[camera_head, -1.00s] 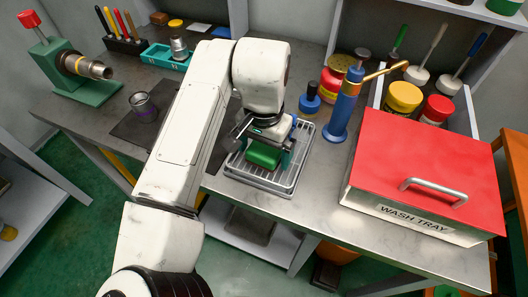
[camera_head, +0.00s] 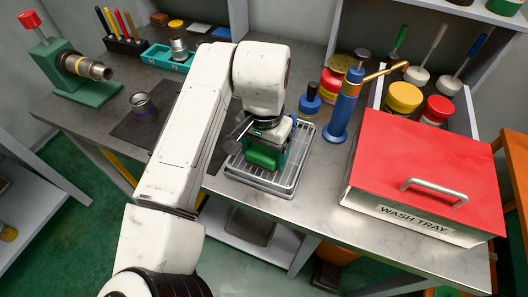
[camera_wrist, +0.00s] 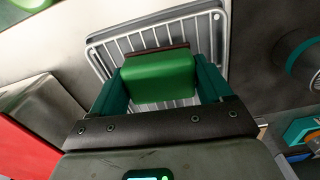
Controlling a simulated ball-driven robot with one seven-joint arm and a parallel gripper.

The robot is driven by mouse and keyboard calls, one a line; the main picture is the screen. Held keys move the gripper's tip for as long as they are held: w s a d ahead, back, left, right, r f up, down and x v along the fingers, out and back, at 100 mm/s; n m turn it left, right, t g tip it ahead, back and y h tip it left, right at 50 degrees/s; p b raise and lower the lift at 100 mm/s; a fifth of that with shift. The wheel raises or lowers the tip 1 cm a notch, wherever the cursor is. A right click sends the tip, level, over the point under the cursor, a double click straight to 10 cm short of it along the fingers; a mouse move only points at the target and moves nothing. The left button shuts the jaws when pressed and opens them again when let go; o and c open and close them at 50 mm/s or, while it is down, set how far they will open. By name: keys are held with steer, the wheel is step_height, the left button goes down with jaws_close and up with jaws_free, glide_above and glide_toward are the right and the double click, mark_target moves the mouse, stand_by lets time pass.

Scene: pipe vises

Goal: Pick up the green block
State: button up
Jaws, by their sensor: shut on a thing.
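The green block (camera_head: 262,156) is between the teal fingers of my gripper (camera_head: 264,151), over the wire rack tray (camera_head: 290,172) on the workbench. In the wrist view the green block (camera_wrist: 161,77) sits between the two fingers of my gripper (camera_wrist: 160,82), which are shut on it at its left and right sides. A dark reddish-brown edge shows along the block's far side. The wire rack tray (camera_wrist: 125,42) lies behind the block. I cannot tell whether the block touches the rack.
A red-lidded wash tray box (camera_head: 425,170) stands to the right. A blue dispenser with a brass spout (camera_head: 343,110) and a small blue bottle (camera_head: 310,100) stand behind the rack. A metal cup (camera_head: 143,105) is on a dark mat to the left. A green vise (camera_head: 80,80) is at the far left.

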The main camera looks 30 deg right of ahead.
mark_target(264, 150)
steer(key=shift+r, duration=0.15)
steer(key=shift+r, duration=0.3)
step_height(264, 150, up, 2)
steer(key=shift+r, duration=0.2)
steer(key=s+r, duration=0.9)
steer(key=s, duration=0.5)
steer(key=shift+a+r, duration=0.4)
